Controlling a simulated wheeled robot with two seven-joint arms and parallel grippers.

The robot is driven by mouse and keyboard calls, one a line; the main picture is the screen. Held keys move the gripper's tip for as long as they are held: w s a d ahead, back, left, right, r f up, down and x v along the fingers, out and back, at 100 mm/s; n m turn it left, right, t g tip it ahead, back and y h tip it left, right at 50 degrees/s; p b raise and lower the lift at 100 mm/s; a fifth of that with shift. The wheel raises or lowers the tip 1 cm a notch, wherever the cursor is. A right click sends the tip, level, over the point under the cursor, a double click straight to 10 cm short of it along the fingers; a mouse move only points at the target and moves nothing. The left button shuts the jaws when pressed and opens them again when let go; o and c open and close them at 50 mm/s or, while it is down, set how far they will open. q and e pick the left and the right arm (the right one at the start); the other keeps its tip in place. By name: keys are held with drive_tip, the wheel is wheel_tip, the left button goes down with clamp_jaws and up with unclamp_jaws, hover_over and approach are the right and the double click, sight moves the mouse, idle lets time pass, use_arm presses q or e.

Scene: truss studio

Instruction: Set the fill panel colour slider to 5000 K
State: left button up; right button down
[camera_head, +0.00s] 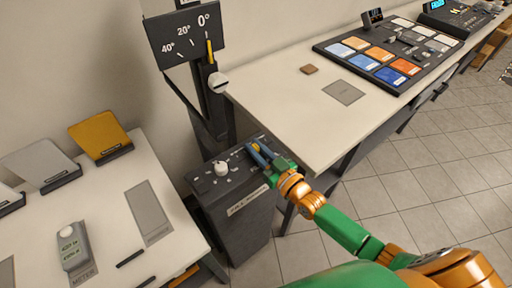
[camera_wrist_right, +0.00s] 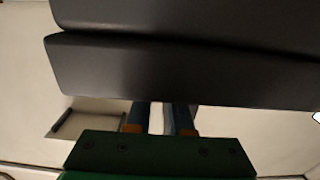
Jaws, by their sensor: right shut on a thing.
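A dark grey control box (camera_head: 240,215) stands between two tables in the head view, with a label on its front too small to read surely. Its sloped top has a white round knob (camera_head: 221,168) and small white markings. My right gripper (camera_head: 257,152) is at the right part of that top, its blue fingers shut on a small part that they hide. Which scale mark that part stands at cannot be told. In the right wrist view the two blue fingers (camera_wrist_right: 160,117) reach towards a dark surface (camera_wrist_right: 180,72). My left gripper is out of view.
A dark post with a tilt-scale sign (camera_head: 185,38) stands behind the box. The right table (camera_head: 290,105) holds a tray of coloured swatches (camera_head: 385,72). The left table (camera_head: 110,190) holds a meter (camera_head: 71,245) and an orange card (camera_head: 99,134). Tiled floor is clear at right.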

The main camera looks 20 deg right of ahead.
idle(0.9)
drive_tip(key=shift+w+d+f+b, duration=0.1)
drive_tip(key=shift+w+d+b, duration=0.1)
drive_tip(key=shift+d+b, duration=0.3)
drive_tip(key=shift+w+d+b, duration=0.15)
drive_tip(key=shift+w+d, duration=0.05)
drive_tip(key=shift+d, duration=0.45)
drive_tip(key=c, duration=0.8)
unclamp_jaws()
drive_tip(key=v, duration=0.7)
